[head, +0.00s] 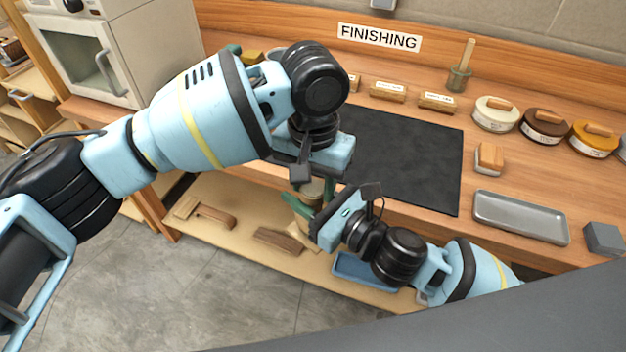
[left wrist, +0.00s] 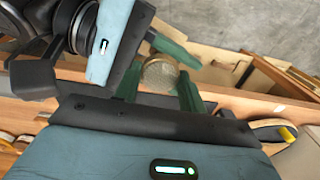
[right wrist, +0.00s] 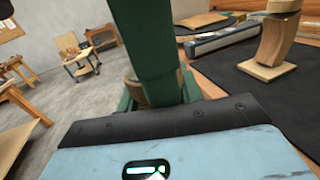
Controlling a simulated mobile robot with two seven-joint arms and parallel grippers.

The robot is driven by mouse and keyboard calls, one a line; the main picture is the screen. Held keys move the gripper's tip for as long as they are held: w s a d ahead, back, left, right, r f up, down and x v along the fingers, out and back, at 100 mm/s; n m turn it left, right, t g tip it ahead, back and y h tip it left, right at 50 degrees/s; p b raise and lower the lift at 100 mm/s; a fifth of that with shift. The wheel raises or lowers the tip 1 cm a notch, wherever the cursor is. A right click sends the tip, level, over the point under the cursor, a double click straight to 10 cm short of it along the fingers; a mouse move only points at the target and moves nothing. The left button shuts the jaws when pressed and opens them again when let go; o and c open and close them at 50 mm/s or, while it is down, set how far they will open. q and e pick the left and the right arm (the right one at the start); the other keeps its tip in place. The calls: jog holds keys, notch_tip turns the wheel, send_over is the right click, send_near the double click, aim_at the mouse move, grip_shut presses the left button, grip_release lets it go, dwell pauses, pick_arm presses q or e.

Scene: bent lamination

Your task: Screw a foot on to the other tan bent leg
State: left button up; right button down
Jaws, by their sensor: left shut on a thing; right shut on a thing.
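My left gripper (head: 305,186) and my right gripper (head: 318,212) meet in front of the bench edge, close together. A tan rounded piece (head: 312,190) shows between their green fingers; it looks like a foot or a leg end. In the left wrist view a round, speckled tan face (left wrist: 159,75) sits between green fingers. In the right wrist view a brownish rounded piece (right wrist: 134,91) is partly hidden behind a green finger. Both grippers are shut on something. I cannot tell whether foot and leg touch or are threaded. A tan wooden piece on a square base (right wrist: 272,45) stands on the black mat.
The black mat (head: 410,155) lies on the bench; my left arm covers part of it. Tins (head: 545,128), a sanding block (head: 490,158) and a grey tray (head: 520,217) are at the right. The lower shelf (head: 240,225) holds wood pieces and a blue tray (head: 365,270).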

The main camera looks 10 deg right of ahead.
pick_arm(q)
jog(key=m, duration=0.4)
jog(key=shift+m, duration=0.4)
jog(key=m, duration=0.7)
jog(key=shift+m, duration=0.3)
jog(key=m, duration=0.3)
jog(key=shift+m, duration=0.4)
jog(key=o, duration=1.2)
notch_tip(320, 180, up, 12)
